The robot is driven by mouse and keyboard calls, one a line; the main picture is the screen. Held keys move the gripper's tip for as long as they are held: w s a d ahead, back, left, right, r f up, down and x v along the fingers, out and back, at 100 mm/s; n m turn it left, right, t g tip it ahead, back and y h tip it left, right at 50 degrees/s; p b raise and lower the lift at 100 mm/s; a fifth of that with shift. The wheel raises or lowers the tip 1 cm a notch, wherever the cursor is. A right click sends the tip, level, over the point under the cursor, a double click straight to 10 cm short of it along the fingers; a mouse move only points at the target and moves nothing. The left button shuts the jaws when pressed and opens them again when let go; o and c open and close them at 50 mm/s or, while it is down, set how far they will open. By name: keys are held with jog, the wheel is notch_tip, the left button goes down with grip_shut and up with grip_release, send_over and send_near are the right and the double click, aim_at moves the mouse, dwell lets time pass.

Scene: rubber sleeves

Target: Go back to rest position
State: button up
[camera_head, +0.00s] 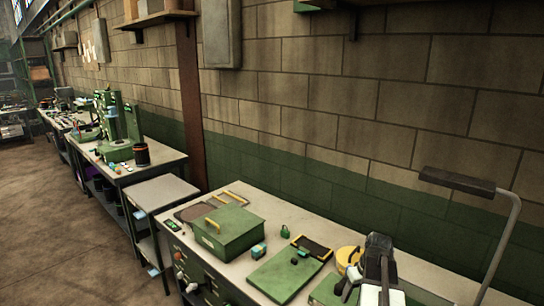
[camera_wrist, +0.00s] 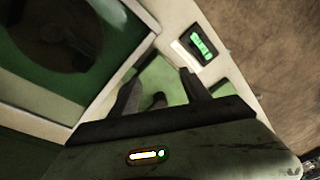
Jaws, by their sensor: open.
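My gripper (camera_wrist: 158,80) shows in the wrist view with its two dark fingers spread apart. No object is clamped between them. A green surface (camera_wrist: 165,72) and a small dark rounded shape (camera_wrist: 158,101) show in the gap; I cannot tell what the dark shape is or how far off it lies. In the head view, part of my arm (camera_head: 378,262) shows at the lower right, over the near end of the workbench (camera_head: 420,275). The fingertips are not clear there. I cannot make out any rubber sleeve for certain.
The bench bears a green box (camera_head: 232,229), a flat green plate (camera_head: 285,277), a yellow ring (camera_head: 345,259) and small items. A lamp (camera_head: 458,183) on a bent pole stands at right. A block wall (camera_head: 330,110) runs behind. The brown floor (camera_head: 40,230) at left is open.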

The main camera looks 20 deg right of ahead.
jog(key=w+a+n+g, duration=0.1)
jog(key=w+a, duration=0.3)
jog(key=a, duration=0.7)
jog(key=w+a, duration=0.3)
jog(key=a, duration=2.5)
jog(key=shift+n+g+h, duration=0.3)
jog(key=shift+g+h, duration=0.1)
jog(key=shift+g, duration=0.1)
jog(key=f+b, duration=0.1)
jog(key=s+f+b, duration=0.1)
jog(key=f+b, duration=0.1)
jog(key=s+d+f+b, duration=0.1)
jog(key=f, duration=0.1)
jog(key=shift+s+b, duration=0.25)
jog(key=shift+b, duration=0.05)
